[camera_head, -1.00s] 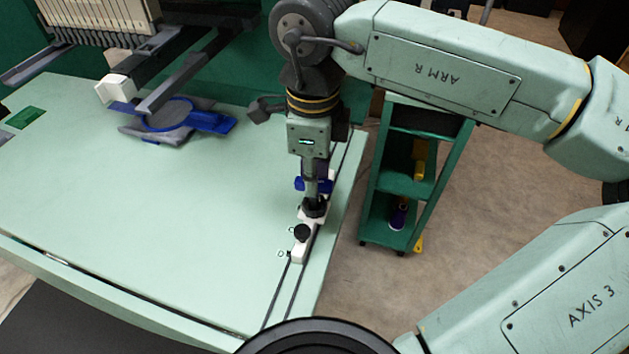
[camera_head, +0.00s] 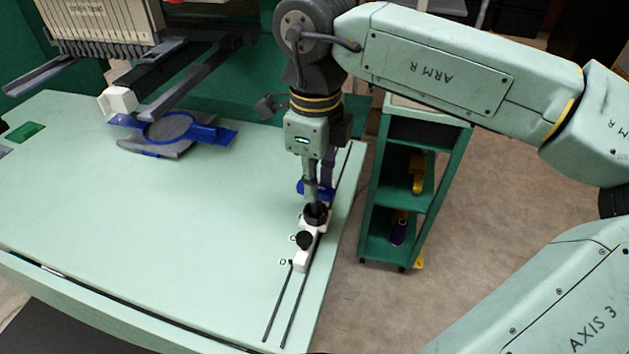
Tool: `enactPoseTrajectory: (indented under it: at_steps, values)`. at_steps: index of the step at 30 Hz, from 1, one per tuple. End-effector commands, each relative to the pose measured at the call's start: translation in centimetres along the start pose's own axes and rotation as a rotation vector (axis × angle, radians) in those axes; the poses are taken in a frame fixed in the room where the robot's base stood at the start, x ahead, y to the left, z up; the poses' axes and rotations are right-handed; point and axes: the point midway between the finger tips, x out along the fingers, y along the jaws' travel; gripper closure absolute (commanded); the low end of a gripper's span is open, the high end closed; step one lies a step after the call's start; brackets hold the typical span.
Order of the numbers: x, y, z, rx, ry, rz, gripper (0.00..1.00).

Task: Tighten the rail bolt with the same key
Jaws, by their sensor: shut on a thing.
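My gripper (camera_head: 313,200) points straight down over the rail (camera_head: 290,308) at the right side of the pale green table. Its fingers are closed, with their tips at a round black piece (camera_head: 316,215) on the white rail block. They seem to hold the key, but it is mostly hidden by the fingers. The white rail block (camera_head: 300,258) also carries a black knob (camera_head: 304,241) in front of the gripper. The rail bolt itself is not clearly visible.
A blue and grey hoop (camera_head: 172,130) sits under a machine head (camera_head: 100,22) at the back left. A green shelf cart (camera_head: 390,247) stands on the floor just right of the table (camera_head: 140,210). The left and middle tabletop is mostly clear.

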Motion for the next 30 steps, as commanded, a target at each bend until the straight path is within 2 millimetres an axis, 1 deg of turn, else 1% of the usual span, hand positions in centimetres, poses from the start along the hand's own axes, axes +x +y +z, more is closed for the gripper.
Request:
enactPoseTrajectory:
  at_steps: [3,8,30]
  values:
    - [-0.1,0.0,-0.3,-0.048,0.011,0.001,1.0]
    - [-0.9,-0.1,-0.3,-0.048,0.011,-0.001,1.0]
    - [-6.0,0.0,-0.1,-0.05,0.003,-0.002,1.0]
